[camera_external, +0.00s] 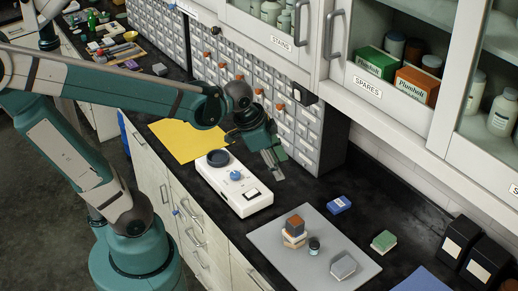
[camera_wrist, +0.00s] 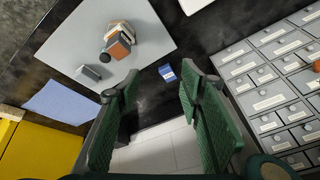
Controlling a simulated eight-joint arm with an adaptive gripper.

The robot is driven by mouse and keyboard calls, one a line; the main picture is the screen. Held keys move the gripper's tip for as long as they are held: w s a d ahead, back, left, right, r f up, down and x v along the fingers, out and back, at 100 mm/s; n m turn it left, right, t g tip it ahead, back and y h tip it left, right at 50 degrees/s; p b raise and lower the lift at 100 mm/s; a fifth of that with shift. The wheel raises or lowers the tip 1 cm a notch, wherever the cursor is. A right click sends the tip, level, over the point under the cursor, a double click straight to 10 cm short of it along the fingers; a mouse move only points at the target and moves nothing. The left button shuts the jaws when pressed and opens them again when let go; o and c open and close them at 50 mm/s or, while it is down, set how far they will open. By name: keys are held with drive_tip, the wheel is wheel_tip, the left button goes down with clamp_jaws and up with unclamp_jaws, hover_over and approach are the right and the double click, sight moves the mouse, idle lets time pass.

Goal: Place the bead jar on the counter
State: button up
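A small dark jar with a pale band (camera_external: 314,245), which looks like the bead jar, stands upright on a grey mat (camera_external: 265,238) on the black counter (camera_external: 290,190). It is right beside a stack of small blocks topped by a brown-orange block (camera_external: 294,225). In the wrist view its dark round top (camera_wrist: 106,57) shows next to the stack. My gripper (camera_external: 275,165) is above the counter near the white device, well away from the jar. In the wrist view my gripper (camera_wrist: 160,85) has its green-padded fingers apart with nothing between them.
A grey block (camera_external: 343,265) shares the mat. A blue box (camera_external: 339,205) and a green-topped block (camera_external: 384,241) stand on the counter behind it. The white device (camera_external: 240,190) is left of the mat. Drawers (camera_external: 290,120) rise behind my gripper. Bare counter surrounds the blue box.

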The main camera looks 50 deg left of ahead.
drive_tip(key=w+d+f+m+g, duration=0.2)
drive_tip(key=w+d+f+m, duration=0.1)
drive_tip(key=d+f+m, duration=0.45)
drive_tip(key=m+g, duration=0.3)
drive_tip(key=m, duration=0.3)
hover_over(315, 244)
drive_tip(key=a, duration=0.1)
drive_tip(key=shift+n, duration=0.25)
wheel_tip(315, 244, down, 8)
drive_tip(key=shift+w+r+p, duration=0.1)
drive_tip(key=shift+p, duration=0.35)
drive_tip(key=shift+d+f, duration=0.1)
drive_tip(key=shift+f, duration=0.1)
drive_tip(key=shift+f, duration=0.1)
drive_tip(key=shift+d+f, duration=0.15)
drive_tip(key=shift+f, duration=1.05)
drive_tip(key=shift+s+d+f+b, duration=0.1)
drive_tip(key=shift+d+f+b, duration=0.1)
drive_tip(key=shift+f, duration=1.1)
drive_tip(key=shift+s+d+f+b, duration=0.1)
drive_tip(key=shift+d+f, duration=0.05)
drive_tip(key=shift+f, duration=1.1)
